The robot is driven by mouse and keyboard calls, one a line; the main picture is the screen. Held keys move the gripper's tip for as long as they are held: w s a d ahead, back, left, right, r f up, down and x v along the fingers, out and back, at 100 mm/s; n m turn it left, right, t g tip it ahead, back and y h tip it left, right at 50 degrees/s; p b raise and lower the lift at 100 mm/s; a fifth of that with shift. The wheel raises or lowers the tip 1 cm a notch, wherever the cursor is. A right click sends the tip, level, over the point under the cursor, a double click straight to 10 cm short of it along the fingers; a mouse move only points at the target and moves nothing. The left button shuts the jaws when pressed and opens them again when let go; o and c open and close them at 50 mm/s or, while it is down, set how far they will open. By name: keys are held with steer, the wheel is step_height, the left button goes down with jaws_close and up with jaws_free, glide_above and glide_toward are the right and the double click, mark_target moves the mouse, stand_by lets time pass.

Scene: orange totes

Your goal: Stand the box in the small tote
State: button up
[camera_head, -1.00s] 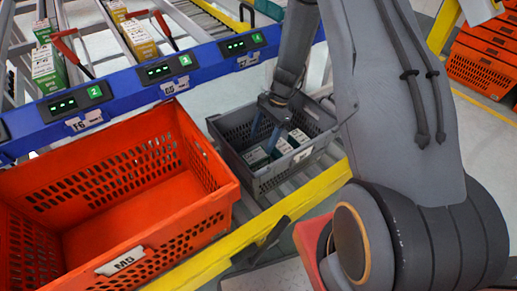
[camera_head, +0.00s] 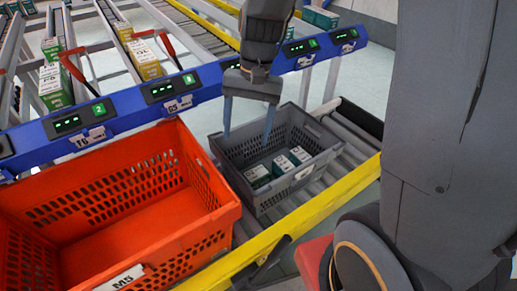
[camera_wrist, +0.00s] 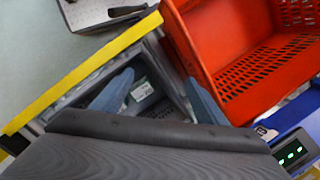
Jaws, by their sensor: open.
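The small grey tote (camera_head: 225,163) stands on the roller conveyor, right of the orange tote. Three small white-and-green boxes are inside it: a left one (camera_head: 258,175), a middle one (camera_head: 281,165) and a right one (camera_head: 299,155). They sit in a row near its front wall; I cannot tell whether each is upright or lying. My gripper (camera_head: 247,140) is open and empty above the rear of the grey tote, its blue fingers pointing down, apart from the boxes. In the wrist view a box (camera_wrist: 142,90) shows between the fingers; the others are mostly hidden.
A large empty orange tote (camera_head: 190,235) stands close on the left. A yellow rail (camera_head: 320,205) runs along the front. A blue beam (camera_head: 130,100) with numbered displays runs behind, with green (camera_head: 55,88) and yellow (camera_head: 145,62) cartons on racks beyond.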

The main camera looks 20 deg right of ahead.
steer(key=s+r+n, duration=0.3)
steer(key=s, duration=0.4)
steer(key=s+a+r+n+t+h, duration=0.1)
steer(key=s+r+n, duration=0.2)
steer(key=s, duration=0.4)
steer(key=shift+r+n, duration=0.3)
steer(key=shift+n, duration=0.2)
steer(key=d+r+m+h+p, duration=0.1)
steer(key=d+r+p, duration=0.6)
steer(key=p, duration=0.7)
steer(key=shift+d+m, duration=0.45)
steer(key=shift+m, duration=0.25)
